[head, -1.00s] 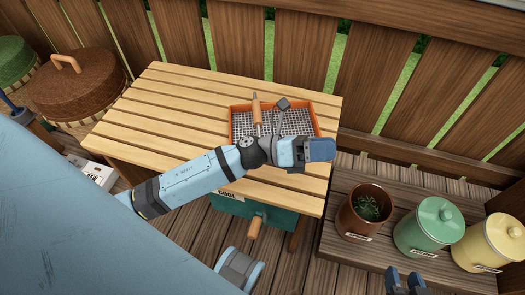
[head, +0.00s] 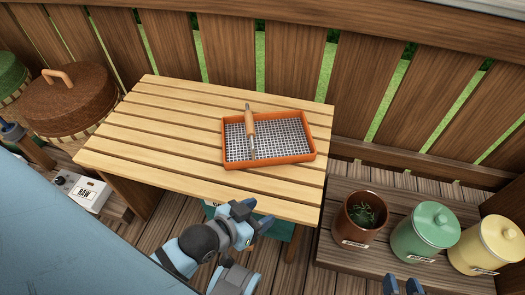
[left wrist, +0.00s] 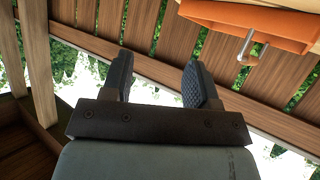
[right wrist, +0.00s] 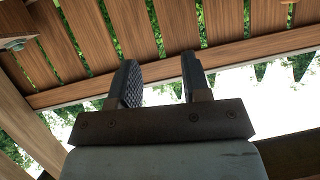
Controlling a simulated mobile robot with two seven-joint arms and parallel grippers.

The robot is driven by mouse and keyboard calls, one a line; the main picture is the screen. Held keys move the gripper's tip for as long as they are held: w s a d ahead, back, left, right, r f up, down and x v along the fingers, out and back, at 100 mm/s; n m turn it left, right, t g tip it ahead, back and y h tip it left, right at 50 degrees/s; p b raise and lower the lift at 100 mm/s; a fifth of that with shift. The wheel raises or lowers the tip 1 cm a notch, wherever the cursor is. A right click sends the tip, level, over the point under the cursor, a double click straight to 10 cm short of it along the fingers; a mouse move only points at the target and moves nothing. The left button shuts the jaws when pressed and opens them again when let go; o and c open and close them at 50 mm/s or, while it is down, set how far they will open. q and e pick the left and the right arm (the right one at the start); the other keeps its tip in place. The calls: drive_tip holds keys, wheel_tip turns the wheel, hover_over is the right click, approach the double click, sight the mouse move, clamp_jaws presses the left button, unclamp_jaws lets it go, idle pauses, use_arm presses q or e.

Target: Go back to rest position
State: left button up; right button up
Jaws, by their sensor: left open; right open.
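My left gripper (head: 252,220) shows in the head view in front of the table's near edge, below the tray and clear of it. In the left wrist view its two dark pads (left wrist: 157,78) stand apart with nothing between them. My right gripper (head: 403,287) shows only by its fingertips at the bottom edge of the head view. In the right wrist view its pads (right wrist: 159,78) are also apart and empty.
A slatted table (head: 165,120) bears an orange tray (head: 270,163) with a mesh and a wooden-handled tool (head: 250,122). A low shelf (head: 335,245) holds a brown pot (head: 352,228), green canister (head: 412,240) and yellow canister (head: 485,248). A labelled box (head: 88,195) stands left.

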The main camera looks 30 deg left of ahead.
use_arm(q)
wheel_tip(320, 180, up, 17)
drive_tip(key=s+a+g+y+p, duration=0.1)
drive_tip(key=a+p, duration=0.1)
drive_tip(key=p, duration=2.7)
drive_tip(key=shift+s+a+r+p, duration=0.15)
drive_tip(key=shift+s+a+p, duration=0.15)
drive_tip(key=shift+s, duration=0.05)
use_arm(e)
wheel_tip(320, 180, up, 17)
drive_tip(key=s+d+g+h, duration=0.1)
drive_tip(key=d, duration=0.1)
drive_tip(key=shift+s+d+r, duration=0.2)
drive_tip(key=shift+s+d, duration=0.05)
drive_tip(key=shift+s, duration=0.15)
use_arm(q)
drive_tip(key=shift+c, duration=1.1)
